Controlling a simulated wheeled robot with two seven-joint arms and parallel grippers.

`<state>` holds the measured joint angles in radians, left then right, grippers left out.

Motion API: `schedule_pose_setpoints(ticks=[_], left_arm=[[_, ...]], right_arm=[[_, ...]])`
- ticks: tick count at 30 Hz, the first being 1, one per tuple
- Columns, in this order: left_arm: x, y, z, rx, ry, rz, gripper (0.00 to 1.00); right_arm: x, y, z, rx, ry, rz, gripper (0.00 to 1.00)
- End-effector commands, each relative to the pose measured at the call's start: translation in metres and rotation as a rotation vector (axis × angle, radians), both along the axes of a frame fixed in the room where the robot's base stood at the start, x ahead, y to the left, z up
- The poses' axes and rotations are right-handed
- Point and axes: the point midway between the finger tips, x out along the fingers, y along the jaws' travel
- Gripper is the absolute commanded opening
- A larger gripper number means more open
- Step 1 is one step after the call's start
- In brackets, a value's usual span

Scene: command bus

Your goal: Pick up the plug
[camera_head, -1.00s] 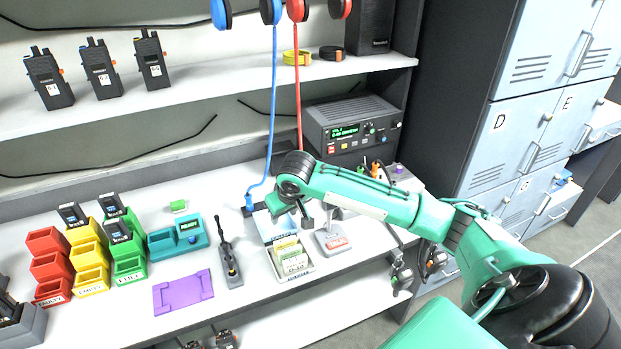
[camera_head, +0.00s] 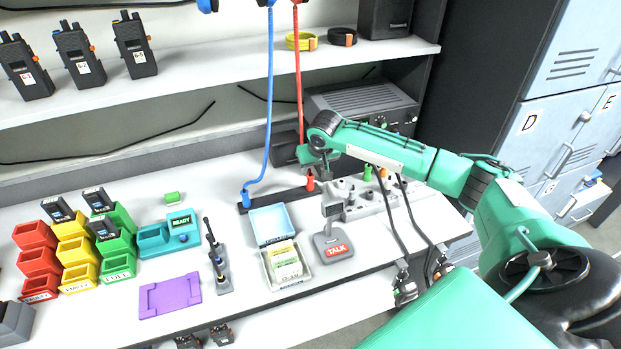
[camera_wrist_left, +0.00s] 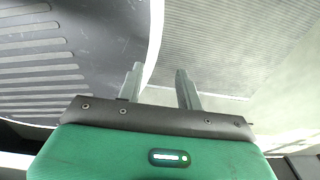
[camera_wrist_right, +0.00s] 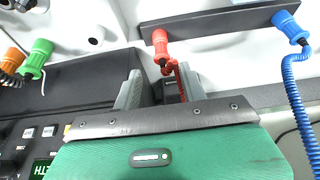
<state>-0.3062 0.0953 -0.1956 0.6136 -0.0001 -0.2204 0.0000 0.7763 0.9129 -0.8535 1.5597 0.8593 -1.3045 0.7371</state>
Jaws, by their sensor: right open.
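A red plug (camera_head: 310,184) stands on a dark strip on the desk, its red cord rising to the shelf above. My right gripper (camera_head: 322,168) is just above it. In the right wrist view the red plug (camera_wrist_right: 160,40) is ahead of my open right gripper (camera_wrist_right: 162,85), with its cord running back between the fingers. I see no contact on the plug. A blue plug (camera_head: 246,199) with a blue cord is on the same strip, also seen in the right wrist view (camera_wrist_right: 289,25). My left gripper (camera_wrist_left: 159,85) is open and empty over the floor.
Green (camera_head: 367,173) and orange (camera_head: 382,172) plugs sit on a grey panel to the right. A radio unit (camera_head: 362,105) stands behind my right arm. A TALK microphone base (camera_head: 333,246) and a card tray (camera_head: 287,264) are in front. Coloured bins (camera_head: 75,252) fill the left.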

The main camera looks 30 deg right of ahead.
Motion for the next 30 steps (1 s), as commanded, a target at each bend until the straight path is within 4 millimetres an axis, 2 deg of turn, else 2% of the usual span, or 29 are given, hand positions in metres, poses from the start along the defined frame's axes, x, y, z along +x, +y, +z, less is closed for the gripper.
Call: schedule_pose_setpoints(ticks=[5, 10, 15, 23, 29, 30], left_arm=[[0.006, -0.012, 0.004, -0.013, -0.008, 0.003, 0.36], [0.011, -0.026, 0.014, -0.028, -0.016, 0.002, 0.36], [0.011, -0.023, 0.015, -0.025, -0.016, 0.000, 0.36], [0.010, -0.017, 0.015, -0.019, -0.014, -0.001, 0.36], [0.009, -0.015, 0.015, -0.016, -0.013, 0.001, 0.36], [0.009, -0.015, 0.015, -0.016, -0.013, 0.001, 0.36]], right_arm=[[0.004, 0.000, -0.010, -0.001, 0.001, 0.001, 0.43], [0.014, -0.001, -0.031, -0.001, 0.001, 0.000, 0.43], [0.020, -0.002, -0.049, -0.001, 0.000, 0.001, 0.43], [0.021, -0.003, -0.053, -0.001, -0.001, 0.002, 0.43], [0.021, -0.003, -0.053, -0.001, -0.001, 0.002, 0.07], [0.021, -0.003, -0.053, -0.002, -0.001, 0.001, 0.07]])
